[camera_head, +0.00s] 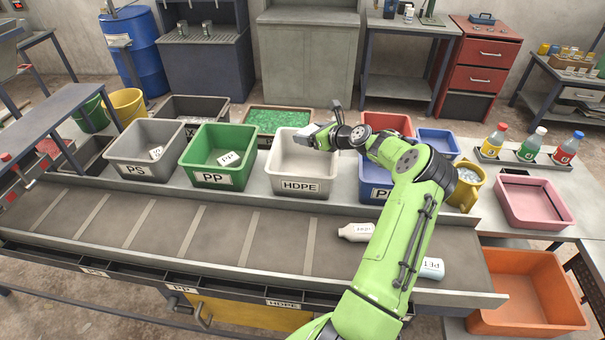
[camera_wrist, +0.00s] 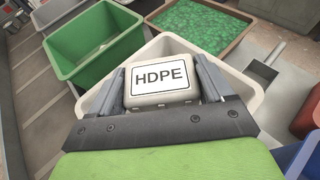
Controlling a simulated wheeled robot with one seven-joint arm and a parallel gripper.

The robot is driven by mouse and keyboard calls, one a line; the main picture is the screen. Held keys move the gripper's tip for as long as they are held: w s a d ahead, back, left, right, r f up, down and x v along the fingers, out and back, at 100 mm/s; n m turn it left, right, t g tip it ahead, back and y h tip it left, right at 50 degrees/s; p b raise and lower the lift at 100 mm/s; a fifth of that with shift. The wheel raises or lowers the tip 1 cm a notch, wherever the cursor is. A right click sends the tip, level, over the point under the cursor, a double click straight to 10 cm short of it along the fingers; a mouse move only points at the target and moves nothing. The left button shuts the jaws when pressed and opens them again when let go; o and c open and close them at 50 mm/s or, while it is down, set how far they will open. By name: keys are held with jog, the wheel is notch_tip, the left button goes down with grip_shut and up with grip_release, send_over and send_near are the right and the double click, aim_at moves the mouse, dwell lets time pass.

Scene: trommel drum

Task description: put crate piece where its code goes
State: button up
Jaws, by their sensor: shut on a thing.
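The crate piece (camera_wrist: 160,82) is a pale block with an HDPE label facing the wrist camera. My gripper (camera_wrist: 163,88) is shut on it, with one finger on each side. In the head view my gripper (camera_head: 324,132) holds the piece (camera_head: 308,129) over the far part of the off-white bin marked HDPE (camera_head: 300,187). That bin's rim also shows around the piece in the wrist view (camera_wrist: 252,98). The piece hides part of the bin's inside; the visible part looks empty.
A green PP bin (camera_head: 211,177) and grey PS bin (camera_head: 136,172) stand to the left, each with a labelled piece inside. A blue bin (camera_head: 371,190) stands to the right, partly behind my arm. A white bottle (camera_head: 356,232) and a PET piece (camera_head: 431,268) lie on the belt.

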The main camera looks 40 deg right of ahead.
jog(key=shift+s, duration=0.1)
jog(key=o, duration=0.9)
jog(key=shift+o, duration=0.2)
jog(key=p+v, duration=0.1)
jog(key=v, duration=1.4)
jog(key=shift+s, duration=0.4)
